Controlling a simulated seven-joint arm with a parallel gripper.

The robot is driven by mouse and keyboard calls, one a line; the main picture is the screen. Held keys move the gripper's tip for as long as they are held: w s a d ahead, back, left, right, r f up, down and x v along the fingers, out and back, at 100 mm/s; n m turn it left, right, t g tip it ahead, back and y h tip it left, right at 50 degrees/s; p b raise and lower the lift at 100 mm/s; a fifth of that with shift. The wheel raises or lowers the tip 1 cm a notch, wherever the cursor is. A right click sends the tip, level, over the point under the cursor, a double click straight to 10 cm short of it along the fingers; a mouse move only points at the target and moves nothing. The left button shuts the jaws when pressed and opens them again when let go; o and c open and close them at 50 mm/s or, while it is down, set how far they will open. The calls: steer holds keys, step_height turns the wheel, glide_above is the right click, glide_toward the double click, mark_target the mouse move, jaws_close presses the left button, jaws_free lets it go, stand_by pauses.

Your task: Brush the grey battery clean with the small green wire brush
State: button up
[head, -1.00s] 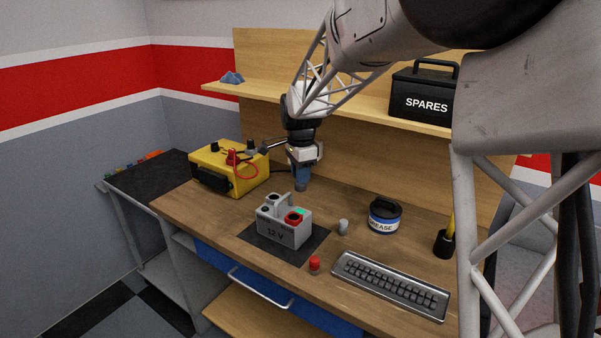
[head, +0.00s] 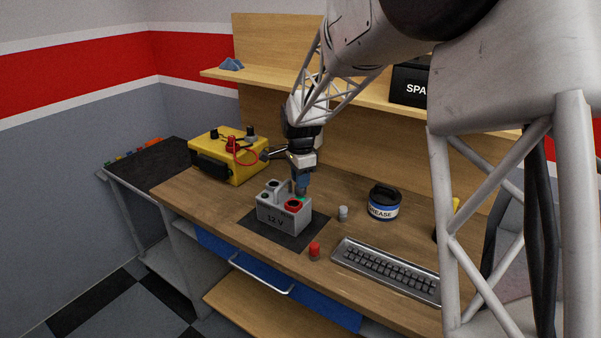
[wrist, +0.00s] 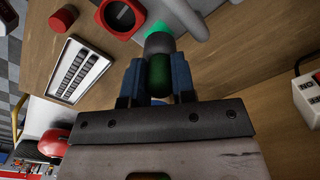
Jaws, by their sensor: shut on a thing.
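The grey battery (head: 275,214), marked 12 V, stands upright on a dark mat (head: 258,232). A teal-green patch (wrist: 157,28) shows on the battery top in the wrist view. My gripper (head: 302,182) points down over the battery's back right part. Its blue fingers are shut on the small green wire brush (wrist: 159,74). The brush's grey lower end is at the teal patch; I cannot tell if they touch. The brush is mostly hidden by the fingers in the head view.
A yellow box (head: 218,158) with red and black leads stands at the back left. A red cap (head: 314,251), a grey cap (head: 343,213), a grease tub (head: 384,203) and a slotted metal tray (head: 385,270) lie right of the battery. A shelf (head: 345,95) runs behind.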

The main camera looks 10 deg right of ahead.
steer(key=shift+f, duration=0.4)
steer(key=shift+f, duration=0.4)
stand_by(1.3)
steer(key=shift+w+d, duration=0.1)
steer(key=shift+w, duration=0.05)
steer(key=shift+w+d, duration=0.35)
steer(key=shift+d, duration=0.05)
steer(key=shift+a, duration=0.1)
stand_by(0.4)
steer(key=shift+s+a, duration=0.4)
steer(key=shift+s, duration=0.1)
steer(key=shift+w+d, duration=0.1)
stand_by(0.3)
steer(key=shift+w+d, duration=0.4)
